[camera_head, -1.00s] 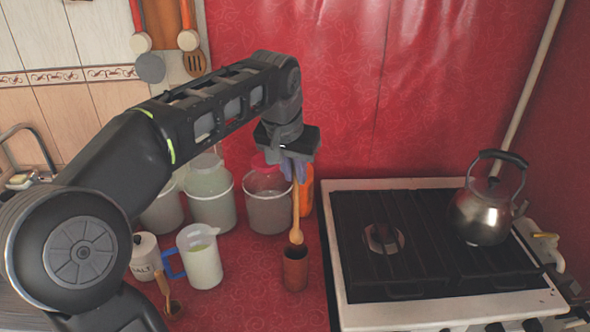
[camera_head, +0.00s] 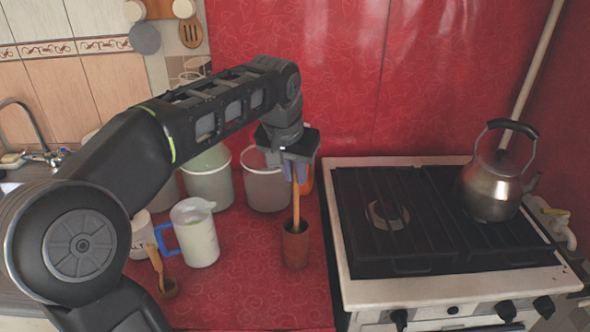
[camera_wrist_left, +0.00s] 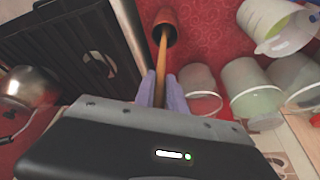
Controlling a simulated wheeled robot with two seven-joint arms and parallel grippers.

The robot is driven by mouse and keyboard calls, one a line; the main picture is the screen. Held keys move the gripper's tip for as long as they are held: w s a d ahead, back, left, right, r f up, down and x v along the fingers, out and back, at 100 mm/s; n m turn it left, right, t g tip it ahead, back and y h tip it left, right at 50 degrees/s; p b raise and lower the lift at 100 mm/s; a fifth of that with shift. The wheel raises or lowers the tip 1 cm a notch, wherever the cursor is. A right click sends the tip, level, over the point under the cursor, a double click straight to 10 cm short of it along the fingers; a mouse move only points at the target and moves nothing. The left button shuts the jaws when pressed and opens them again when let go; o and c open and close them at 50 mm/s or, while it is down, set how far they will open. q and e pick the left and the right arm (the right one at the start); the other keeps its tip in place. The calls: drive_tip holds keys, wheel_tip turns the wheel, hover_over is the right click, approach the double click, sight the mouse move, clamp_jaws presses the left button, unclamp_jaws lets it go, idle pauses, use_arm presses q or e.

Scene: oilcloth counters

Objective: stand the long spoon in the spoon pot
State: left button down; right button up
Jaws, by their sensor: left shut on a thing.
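The long wooden spoon (camera_head: 296,205) hangs upright from my left gripper (camera_head: 296,174), which is shut on its upper part. Its lower end is hidden inside the brown spoon pot (camera_head: 295,247), which stands on the red counter left of the stove. In the left wrist view the spoon (camera_wrist_left: 162,52) runs from between the purple fingers (camera_wrist_left: 161,88) into the mouth of the pot (camera_wrist_left: 160,20). I cannot tell whether the spoon touches the bottom of the pot. My right gripper is not in view.
The stove (camera_head: 340,235) with a kettle (camera_head: 492,188) is close on the right. The red counter in front is clear.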

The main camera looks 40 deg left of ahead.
use_arm(q)
drive_tip(key=shift+f+b, duration=0.4)
drive_tip(key=shift+f, duration=0.4)
drive_tip(key=c, duration=1.3)
unclamp_jaws()
drive_tip(key=shift+r, duration=0.1)
drive_tip(key=v, duration=0.7)
drive_tip(key=shift+s+r, duration=0.15)
drive_tip(key=shift+r, duration=0.1)
